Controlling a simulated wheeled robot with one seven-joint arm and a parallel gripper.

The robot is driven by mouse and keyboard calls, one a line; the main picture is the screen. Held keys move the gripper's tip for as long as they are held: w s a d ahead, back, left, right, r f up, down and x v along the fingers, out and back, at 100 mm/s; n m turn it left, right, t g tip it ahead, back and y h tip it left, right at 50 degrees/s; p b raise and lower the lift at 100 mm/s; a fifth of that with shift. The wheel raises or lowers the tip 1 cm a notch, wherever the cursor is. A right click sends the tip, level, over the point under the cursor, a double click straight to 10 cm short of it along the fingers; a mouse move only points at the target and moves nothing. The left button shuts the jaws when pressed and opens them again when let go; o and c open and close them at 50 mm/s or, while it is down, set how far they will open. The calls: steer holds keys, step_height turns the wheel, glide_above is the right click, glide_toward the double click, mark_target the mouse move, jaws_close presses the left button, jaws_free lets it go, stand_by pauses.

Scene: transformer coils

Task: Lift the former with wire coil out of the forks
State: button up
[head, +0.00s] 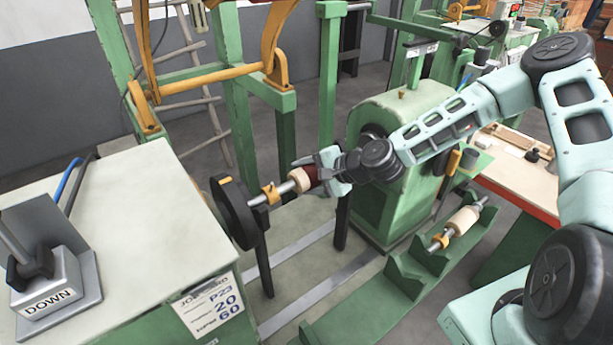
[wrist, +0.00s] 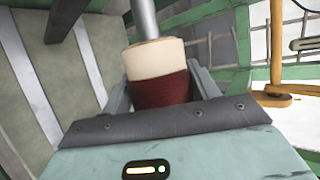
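The former with wire coil, a cream cylinder with a dark red winding, sits on a steel shaft in the head view (head: 301,179). It also fills the middle of the wrist view (wrist: 158,75). An orange clamp (head: 270,193) is on the shaft, beside a black disc (head: 234,212) at the left green cabinet. My gripper (head: 324,173) is at the coil end, one finger on each side of the dark red winding, and looks shut on it. Dark upright posts (head: 264,266) stand below the shaft line; whether the shaft rests in them cannot be told.
A green stand with notched uprights (head: 403,277) stands at lower right, with a second, bare cream former (head: 463,220) on a shaft. A green machine housing (head: 405,112) is behind my gripper. A cabinet with a DOWN lever box (head: 60,295) is at left.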

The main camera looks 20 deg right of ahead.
steer(key=c, duration=0.9)
steer(key=shift+r, duration=0.2)
